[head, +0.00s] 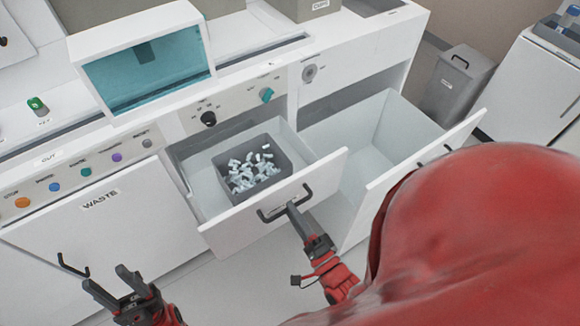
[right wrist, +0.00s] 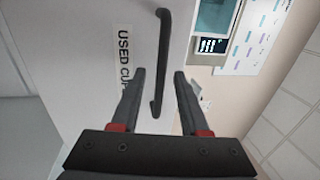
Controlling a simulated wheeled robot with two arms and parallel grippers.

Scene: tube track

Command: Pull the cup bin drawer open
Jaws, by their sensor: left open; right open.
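The cup bin drawer (head: 235,225) stands pulled out in the middle of the head view. A grey bin (head: 285,170) full of small white cups sits inside it. Its dark bar handle (head: 270,216) is on the front panel. My right gripper (head: 293,208) is at the handle's right part. In the right wrist view the handle (right wrist: 163,50) reaches down between the open fingers (right wrist: 159,74), beside a label starting "USED CU". The fingers are not closed on it. My left gripper (head: 103,277) is open and empty near the WASTE front at lower left.
A second deep drawer (head: 405,130) is also open on the right, partly behind my red body. The WASTE panel (head: 95,215) is at left with its own handle (head: 72,266). A grey waste can (head: 455,88) stands at the far right. Floor shows between the grippers.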

